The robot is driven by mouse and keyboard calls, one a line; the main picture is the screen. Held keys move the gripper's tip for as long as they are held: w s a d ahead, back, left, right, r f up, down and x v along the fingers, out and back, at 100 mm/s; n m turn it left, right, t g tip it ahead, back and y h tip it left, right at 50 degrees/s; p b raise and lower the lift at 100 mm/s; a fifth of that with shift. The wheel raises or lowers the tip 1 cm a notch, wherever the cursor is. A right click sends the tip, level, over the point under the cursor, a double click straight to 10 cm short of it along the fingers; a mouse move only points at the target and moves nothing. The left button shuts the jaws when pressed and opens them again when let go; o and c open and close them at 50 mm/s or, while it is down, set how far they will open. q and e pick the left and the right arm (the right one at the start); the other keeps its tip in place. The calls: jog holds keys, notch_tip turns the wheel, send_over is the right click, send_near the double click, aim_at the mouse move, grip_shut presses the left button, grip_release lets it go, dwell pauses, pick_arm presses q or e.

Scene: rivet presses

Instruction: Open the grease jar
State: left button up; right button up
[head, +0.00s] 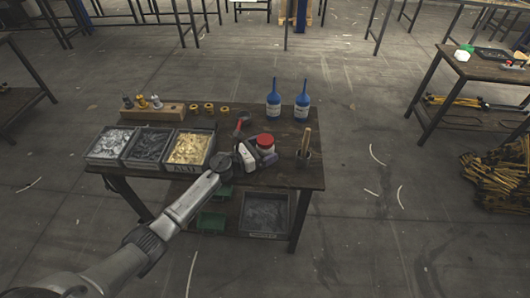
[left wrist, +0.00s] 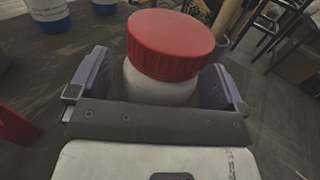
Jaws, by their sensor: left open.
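The grease jar has a white body (left wrist: 158,86) and a ribbed red lid (left wrist: 172,42). In the head view its red lid (head: 265,141) shows near the right part of the table. The lid sits on the jar. My left gripper (head: 257,155) reaches in from the left, low at the jar. In the left wrist view the purple-grey fingers of my left gripper (left wrist: 160,88) stand open on both sides of the white body, below the lid. A gap shows at the left finger; contact at the right one is unclear. My right gripper is not in view.
A red tool (head: 241,122) lies to the left of the jar. Several parts bins (head: 112,145) fill the table's left side.

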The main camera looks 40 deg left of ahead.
aim_at(264, 141)
pick_arm(q)
jog(key=shift+r, duration=0.1)
jog(key=c, duration=1.2)
jog(key=shift+o, duration=0.2)
jog(key=shift+r+p, duration=0.3)
jog(key=shift+r, duration=0.3)
jog(key=r, duration=0.1)
jog(key=r+p, duration=0.2)
jog(key=shift+s+d+r, duration=0.15)
jog(key=shift+s+r, duration=0.1)
jog(key=shift+r, duration=0.1)
jog(key=s+d+r+p, duration=0.6)
jog(key=s, duration=0.3)
jog(key=shift+p, duration=0.35)
jog(key=shift+s, duration=0.1)
